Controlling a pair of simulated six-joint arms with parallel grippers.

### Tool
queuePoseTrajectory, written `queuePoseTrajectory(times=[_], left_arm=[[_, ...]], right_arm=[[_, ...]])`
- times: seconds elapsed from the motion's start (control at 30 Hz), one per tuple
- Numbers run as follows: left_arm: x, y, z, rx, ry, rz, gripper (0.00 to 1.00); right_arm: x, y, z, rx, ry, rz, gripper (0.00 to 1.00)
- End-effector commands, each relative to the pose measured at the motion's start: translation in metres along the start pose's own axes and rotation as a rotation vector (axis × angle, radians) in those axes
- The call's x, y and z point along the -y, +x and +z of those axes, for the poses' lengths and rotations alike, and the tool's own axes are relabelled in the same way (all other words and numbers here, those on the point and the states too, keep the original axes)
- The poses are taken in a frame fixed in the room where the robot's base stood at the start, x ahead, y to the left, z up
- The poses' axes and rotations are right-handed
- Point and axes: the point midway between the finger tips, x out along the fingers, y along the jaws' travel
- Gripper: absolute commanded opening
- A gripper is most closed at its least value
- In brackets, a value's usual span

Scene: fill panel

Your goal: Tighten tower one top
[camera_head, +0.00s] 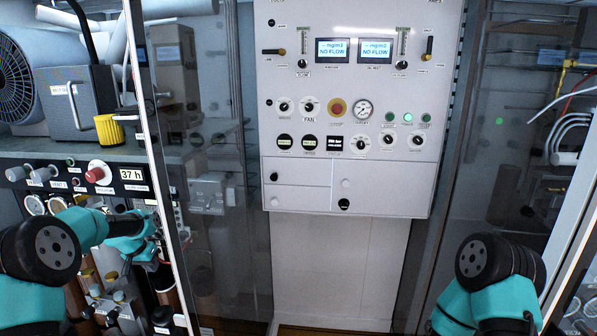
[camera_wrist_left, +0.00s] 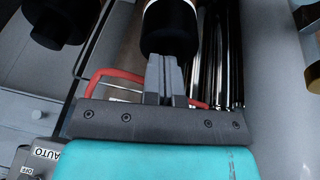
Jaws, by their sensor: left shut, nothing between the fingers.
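My left gripper (camera_head: 152,240) reaches in from the left, among the fittings below the shelf panel. In the left wrist view its grey fingers (camera_wrist_left: 165,75) are shut together with nothing between them. A black cylinder with a white band (camera_wrist_left: 170,28) lies straight ahead of the fingertips; I cannot tell if they touch it. A label naming tower one is not readable, so I cannot tell whether this is its top. My right arm shows at the lower right of the head view, but its gripper is out of sight.
Dark vertical tubes (camera_wrist_left: 228,60) and a red hose (camera_wrist_left: 100,78) are close to the left fingers. A clear door with a white edge (camera_head: 165,150) stands right of the left arm. The central white panel (camera_head: 300,190) carries gauges, knobs and "NO FLOW" displays (camera_head: 332,50).

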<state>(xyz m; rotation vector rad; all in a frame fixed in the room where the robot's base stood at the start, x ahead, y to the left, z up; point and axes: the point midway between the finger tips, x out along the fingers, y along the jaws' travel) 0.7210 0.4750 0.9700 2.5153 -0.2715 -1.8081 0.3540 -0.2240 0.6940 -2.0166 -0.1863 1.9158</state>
Motion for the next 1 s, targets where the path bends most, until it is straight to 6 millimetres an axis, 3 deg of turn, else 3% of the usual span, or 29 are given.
queuePoseTrajectory(times=[0.3, 1.0], left_arm=[[0.0, 0.023, 0.007, 0.005, 0.0, 0.002, 0.0], [0.0, 0.03, 0.011, 0.017, -0.003, 0.007, 0.0]], right_arm=[[0.0, 0.0, 0.0, 0.0, 0.0, 0.0, 0.43], [0.0, 0.0, 0.0, 0.0, 0.0, 0.0, 0.43]])
